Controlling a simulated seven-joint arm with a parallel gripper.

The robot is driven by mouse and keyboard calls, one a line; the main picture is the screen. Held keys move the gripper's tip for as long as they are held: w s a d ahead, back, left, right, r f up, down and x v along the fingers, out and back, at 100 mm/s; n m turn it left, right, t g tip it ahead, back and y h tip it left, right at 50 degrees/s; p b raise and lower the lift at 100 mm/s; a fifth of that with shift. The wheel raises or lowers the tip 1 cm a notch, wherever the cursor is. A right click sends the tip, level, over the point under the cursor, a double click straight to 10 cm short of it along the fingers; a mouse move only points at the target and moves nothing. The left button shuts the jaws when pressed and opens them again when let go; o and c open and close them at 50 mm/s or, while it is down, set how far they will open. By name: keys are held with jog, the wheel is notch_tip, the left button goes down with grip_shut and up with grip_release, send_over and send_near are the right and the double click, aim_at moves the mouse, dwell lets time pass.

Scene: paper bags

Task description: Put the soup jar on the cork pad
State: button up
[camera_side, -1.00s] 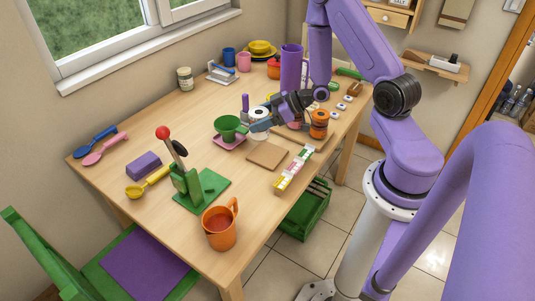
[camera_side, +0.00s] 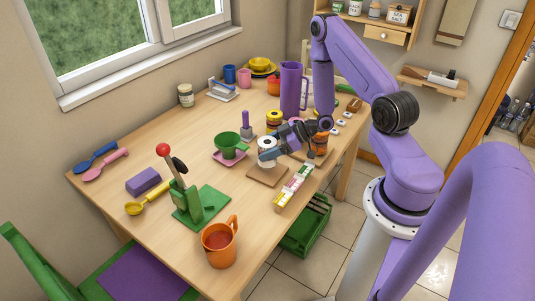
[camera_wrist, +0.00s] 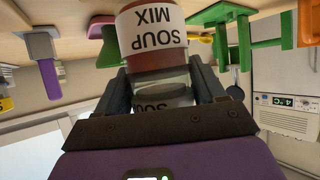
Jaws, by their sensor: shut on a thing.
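My gripper (camera_side: 268,154) is shut on the soup jar (camera_wrist: 155,35), which has a white label reading "SOUP MIX" and reddish contents. In the wrist view the jar stands upside down in the picture between my two fingers. In the side view the jar (camera_side: 266,147) is over the far part of the square brown cork pad (camera_side: 268,178). The fingers partly cover it. I cannot tell whether its base touches the pad.
A coloured strip of small boxes (camera_side: 292,190) lies right of the pad. A yellow-lidded jar (camera_side: 274,119) stands behind, and an orange mug (camera_side: 220,244) in front. Table between pad and mug is clear.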

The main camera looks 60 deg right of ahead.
jog(key=shift+f, duration=1.2)
jog(key=o, duration=1.3)
jog(key=shift+f, duration=0.15)
